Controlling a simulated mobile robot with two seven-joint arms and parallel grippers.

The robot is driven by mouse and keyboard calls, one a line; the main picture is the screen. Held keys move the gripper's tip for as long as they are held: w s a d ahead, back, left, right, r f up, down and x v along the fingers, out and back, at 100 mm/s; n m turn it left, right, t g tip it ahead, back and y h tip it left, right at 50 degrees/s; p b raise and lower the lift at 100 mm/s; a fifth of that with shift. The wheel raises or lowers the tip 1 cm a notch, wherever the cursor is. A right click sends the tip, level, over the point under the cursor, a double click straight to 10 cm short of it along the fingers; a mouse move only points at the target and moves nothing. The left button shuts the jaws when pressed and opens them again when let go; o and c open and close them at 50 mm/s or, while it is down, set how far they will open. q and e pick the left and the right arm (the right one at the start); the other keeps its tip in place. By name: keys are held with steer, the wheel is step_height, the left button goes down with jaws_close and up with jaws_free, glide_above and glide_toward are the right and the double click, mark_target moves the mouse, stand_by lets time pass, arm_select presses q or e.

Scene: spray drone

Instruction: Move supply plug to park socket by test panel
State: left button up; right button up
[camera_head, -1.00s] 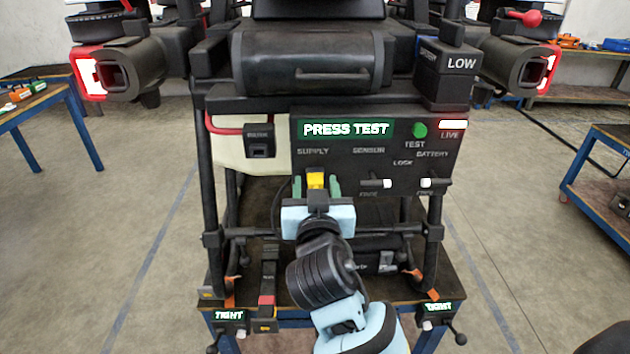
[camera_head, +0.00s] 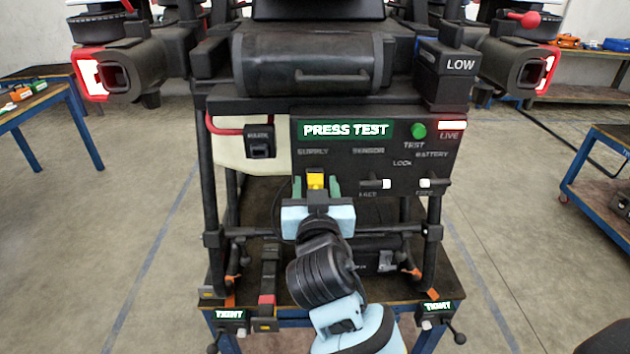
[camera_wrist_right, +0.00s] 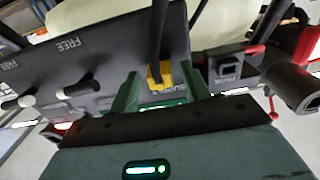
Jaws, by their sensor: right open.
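The yellow supply plug (camera_head: 316,181) is at the test panel (camera_head: 400,165), below the SUPPLY label. It also shows in the right wrist view (camera_wrist_right: 160,74), with a black cable running from it. My right gripper (camera_head: 316,188) is open, with one green finger on each side of the plug; whether they touch it is unclear. The same fingers show in the right wrist view (camera_wrist_right: 160,92). The park socket (camera_head: 260,142) is a black block just left of the panel; it also shows in the right wrist view (camera_wrist_right: 226,66). My left gripper is out of view.
The panel has a green test button (camera_head: 419,130), a lit PRESS TEST display (camera_head: 345,129) and two white-tipped levers at its lower right. A pale tank (camera_head: 226,150) with a red hose lies behind the park socket. Frame posts flank the panel.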

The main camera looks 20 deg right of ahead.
steer(key=shift+c, duration=0.5)
jaws_close()
